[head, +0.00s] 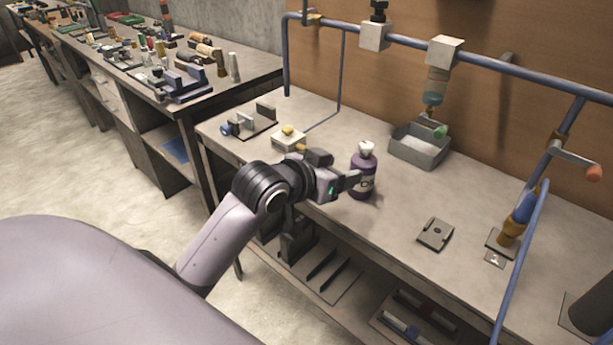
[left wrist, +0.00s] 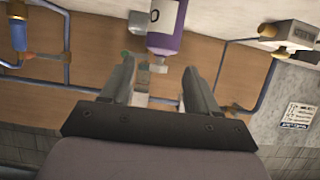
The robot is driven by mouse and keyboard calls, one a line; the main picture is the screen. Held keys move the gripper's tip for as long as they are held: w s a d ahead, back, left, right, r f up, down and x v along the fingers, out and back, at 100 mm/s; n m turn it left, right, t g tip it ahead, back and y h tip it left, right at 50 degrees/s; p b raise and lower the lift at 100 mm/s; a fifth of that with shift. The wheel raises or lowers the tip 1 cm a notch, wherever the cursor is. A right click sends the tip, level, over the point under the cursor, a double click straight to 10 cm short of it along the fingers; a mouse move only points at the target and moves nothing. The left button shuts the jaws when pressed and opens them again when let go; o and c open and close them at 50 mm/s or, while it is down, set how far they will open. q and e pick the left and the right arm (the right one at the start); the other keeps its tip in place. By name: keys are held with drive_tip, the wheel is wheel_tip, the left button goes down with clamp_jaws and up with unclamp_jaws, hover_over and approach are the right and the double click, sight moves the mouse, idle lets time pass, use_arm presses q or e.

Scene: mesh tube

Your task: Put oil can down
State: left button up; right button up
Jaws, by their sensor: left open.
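In the left wrist view the open fingers (left wrist: 160,66) are apart, and the oil can (left wrist: 168,22) shows just beyond the tips. I cannot tell whether a fingertip touches it. My right gripper is in neither view.
A grey bin (head: 420,150) stands behind the can, and a small dark plate (head: 435,233) lies to the right. A yellow-topped block (head: 289,138) is left of the can. Blue pipes (head: 515,68) run above the bench. Bare bench lies between can and plate.

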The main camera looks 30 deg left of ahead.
use_arm(q)
drive_tip(key=s+d+f+g, duration=0.2)
drive_tip(key=s+d+f, duration=0.1)
drive_tip(key=s+f, duration=1.8)
wheel_tip(320, 180, down, 5)
drive_tip(key=shift+s+r+m+g, duration=0.15)
drive_tip(key=shift+s+m+g, duration=0.15)
drive_tip(key=shift+g, duration=0.1)
